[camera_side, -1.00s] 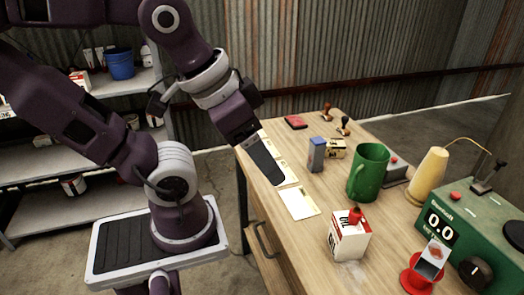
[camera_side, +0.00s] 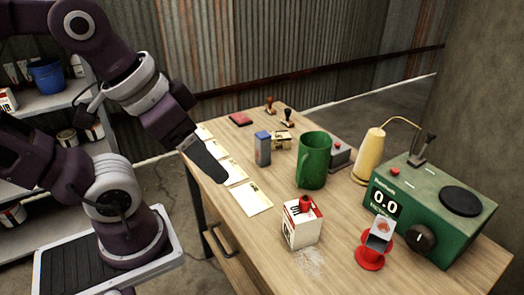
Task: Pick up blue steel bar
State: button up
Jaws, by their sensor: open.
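A small grey block with a blue top (camera_side: 263,149), the only bar-like blue thing on the table, stands upright near the middle of the wooden table. My gripper (camera_side: 218,174) is above the left edge of the table, left of the block and apart from it. It is seen edge-on as one dark finger pointing down and right, over the row of paper cards. The gap between its fingers is hidden, and nothing shows in its grip.
A white-and-red carton (camera_side: 302,222), a red stand (camera_side: 370,257) holding a grey piece, and a green scale (camera_side: 430,210) are nearer. Paper cards (camera_side: 250,198) lie along the left edge.

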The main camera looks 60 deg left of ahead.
jog(key=shift+c, duration=0.4)
jog(key=t+y, duration=0.3)
jog(key=t, duration=0.2)
send_over(271, 137)
jog(key=s, duration=0.3)
jog(key=shift+m, duration=0.4)
notch_tip(271, 137, down, 11)
jog(key=shift+s, duration=0.15)
jog(key=shift+t+h, duration=0.4)
jog(key=shift+h, duration=0.2)
jog(key=f, duration=0.1)
jog(key=a+f, duration=0.2)
jog(key=f, duration=0.1)
jog(key=f+t, duration=0.1)
jog(key=s+f+t+h, duration=0.1)
jog(key=f, duration=0.1)
jog(key=s+a+f+t, duration=0.1)
jog(key=shift+f+n+h, duration=0.25)
jog(key=shift+n+h, duration=0.15)
jog(key=x, duration=0.4)
jog(key=d+x, duration=0.1)
jog(key=x, duration=0.2)
grip_shut()
